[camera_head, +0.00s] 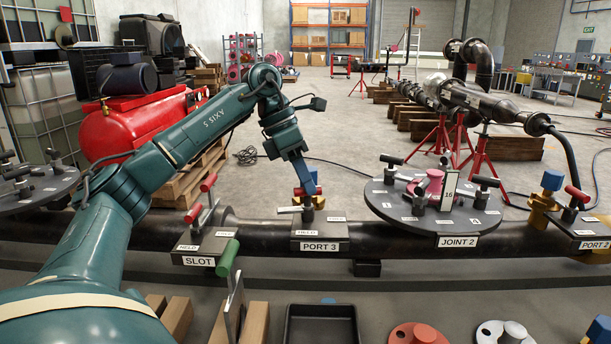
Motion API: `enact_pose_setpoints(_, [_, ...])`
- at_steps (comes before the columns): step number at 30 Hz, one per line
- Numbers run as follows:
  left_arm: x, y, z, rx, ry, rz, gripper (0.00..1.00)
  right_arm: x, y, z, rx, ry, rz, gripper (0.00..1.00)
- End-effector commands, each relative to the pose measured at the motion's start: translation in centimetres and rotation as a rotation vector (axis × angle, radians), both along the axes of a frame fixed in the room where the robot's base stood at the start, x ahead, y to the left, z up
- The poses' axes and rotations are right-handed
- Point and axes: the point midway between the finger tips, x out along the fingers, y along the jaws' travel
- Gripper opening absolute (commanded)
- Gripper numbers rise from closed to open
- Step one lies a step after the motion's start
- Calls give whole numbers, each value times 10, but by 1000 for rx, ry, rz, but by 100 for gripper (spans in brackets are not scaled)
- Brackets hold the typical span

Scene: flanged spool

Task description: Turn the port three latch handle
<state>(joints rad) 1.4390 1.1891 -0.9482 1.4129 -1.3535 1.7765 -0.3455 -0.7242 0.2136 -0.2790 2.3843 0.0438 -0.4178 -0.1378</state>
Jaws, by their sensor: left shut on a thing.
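The port 3 station sits on the dark pipe, marked by a white "PORT 3" label (319,246). My left arm reaches over from the left, and its left gripper (304,183) points down at this station. The gripper is shut on the red latch handle (300,192), which shows just below the fingers. A blue cap (314,175) and a brass fitting (318,201) stand close behind it, partly hidden. A pale metal lever (293,209) lies at the base. The finger contact is too small to see clearly. My right gripper is out of view.
The round joint 2 plate (432,204) is to the right, and port 2 (592,244) is at the far right. A black tray (322,309) lies in front.

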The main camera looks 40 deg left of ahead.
Motion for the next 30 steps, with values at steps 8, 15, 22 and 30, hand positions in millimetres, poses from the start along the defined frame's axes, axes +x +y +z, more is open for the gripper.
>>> enact_pose_setpoints(8, [0, 0, 0, -2, -2, 2, 27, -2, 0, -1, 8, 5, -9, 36])
enact_pose_setpoints(15, [0, 0, 0, -1, -2, 0, 38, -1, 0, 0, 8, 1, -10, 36])
enact_pose_setpoints(22, [0, 2, 7, -2, -4, 1, 38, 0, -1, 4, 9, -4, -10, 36])
enact_pose_setpoints(30, [-9, 21, 56, -3, -5, 2, 38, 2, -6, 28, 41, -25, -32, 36])
